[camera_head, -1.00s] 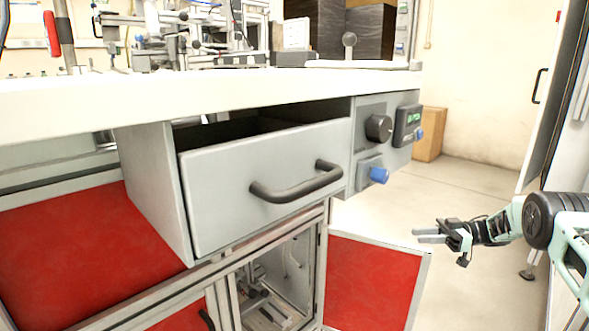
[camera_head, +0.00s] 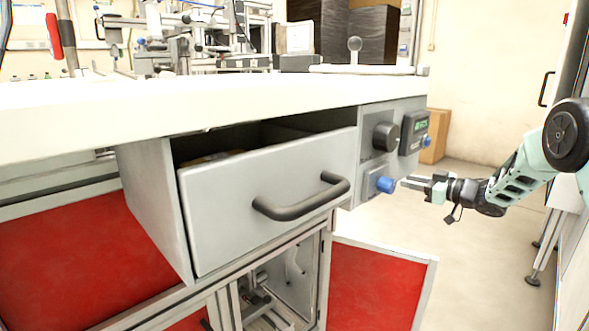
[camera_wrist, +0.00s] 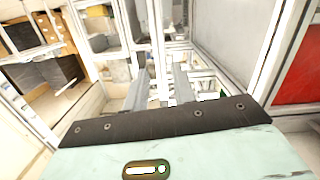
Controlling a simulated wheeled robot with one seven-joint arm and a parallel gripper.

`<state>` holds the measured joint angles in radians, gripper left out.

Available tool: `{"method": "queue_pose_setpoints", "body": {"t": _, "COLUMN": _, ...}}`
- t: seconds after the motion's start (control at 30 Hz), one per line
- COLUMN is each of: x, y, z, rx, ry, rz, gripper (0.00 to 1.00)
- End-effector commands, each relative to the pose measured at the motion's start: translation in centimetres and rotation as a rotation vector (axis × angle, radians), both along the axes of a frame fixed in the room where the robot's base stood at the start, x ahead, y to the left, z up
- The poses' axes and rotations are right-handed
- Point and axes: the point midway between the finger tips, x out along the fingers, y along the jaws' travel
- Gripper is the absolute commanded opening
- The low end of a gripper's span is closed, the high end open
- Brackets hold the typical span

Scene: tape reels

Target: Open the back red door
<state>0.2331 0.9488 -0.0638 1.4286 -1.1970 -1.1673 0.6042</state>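A red door (camera_head: 375,287) with a pale metal frame stands swung open at the right of the lower cabinet, beside its open compartment (camera_head: 297,268). Another red front (camera_head: 185,322) with a dark handle (camera_head: 206,324) is partly visible at the bottom edge. I cannot tell which is the back door. My gripper (camera_head: 405,182) is in the air above the open door, its fingertips close to the blue knob; contact is unclear. Its fingers look apart and empty. In the wrist view the fingers (camera_wrist: 160,88) point away, and a red panel shows at the right edge (camera_wrist: 300,75).
A grey drawer (camera_head: 260,195) with a dark handle (camera_head: 302,197) is pulled out under the white worktop (camera_head: 230,100). A blue knob (camera_head: 386,184) and a black dial (camera_head: 385,137) stick out beside it. Open floor (camera_head: 470,250) lies to the right.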

Motion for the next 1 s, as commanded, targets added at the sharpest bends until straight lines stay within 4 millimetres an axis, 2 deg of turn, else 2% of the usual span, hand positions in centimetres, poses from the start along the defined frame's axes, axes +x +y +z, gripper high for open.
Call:
{"method": "queue_pose_setpoints", "body": {"t": 0.03, "x": -0.1, "y": 0.0, "z": 1.7, "rx": -0.022, "ry": 0.016, "rz": -0.095, "gripper": 0.26}}
{"method": "queue_pose_setpoints", "body": {"t": 0.1, "x": -0.7, "y": -0.5, "z": 2.8, "rx": -0.061, "ry": 0.063, "rz": -0.236, "gripper": 0.26}}
{"method": "queue_pose_setpoints", "body": {"t": 0.17, "x": -2.0, "y": -1.1, "z": 3.3, "rx": -0.092, "ry": 0.122, "rz": -0.347, "gripper": 0.26}}
{"method": "queue_pose_setpoints", "body": {"t": 0.27, "x": -5.6, "y": -1.8, "z": 3.4, "rx": -0.148, "ry": 0.250, "rz": -0.508, "gripper": 0.26}}
{"method": "queue_pose_setpoints", "body": {"t": 0.37, "x": -11.0, "y": -2.1, "z": 2.5, "rx": -0.205, "ry": 0.416, "rz": -0.637, "gripper": 0.26}}
{"method": "queue_pose_setpoints", "body": {"t": 0.5, "x": -20.7, "y": -1.6, "z": 0.4, "rx": -0.280, "ry": 0.687, "rz": -0.744, "gripper": 0.26}}
{"method": "queue_pose_setpoints", "body": {"t": 0.6, "x": -27.3, "y": -0.8, "z": -1.0, "rx": -0.318, "ry": 0.857, "rz": -0.769, "gripper": 0.26}}
{"method": "queue_pose_setpoints", "body": {"t": 0.7, "x": -33.0, "y": 0.2, "z": -2.1, "rx": -0.346, "ry": 1.002, "rz": -0.770, "gripper": 0.26}}
{"method": "queue_pose_setpoints", "body": {"t": 0.9, "x": -42.7, "y": 2.6, "z": -3.4, "rx": -0.387, "ry": 1.240, "rz": -0.724, "gripper": 0.26}}
{"method": "queue_pose_setpoints", "body": {"t": 0.93, "x": -42.7, "y": 4.5, "z": -3.2, "rx": -0.420, "ry": 1.228, "rz": -0.673, "gripper": 0.26}}
{"method": "queue_pose_setpoints", "body": {"t": 1.0, "x": -43.7, "y": 7.7, "z": -2.9, "rx": -0.484, "ry": 1.224, "rz": -0.584, "gripper": 0.26}}
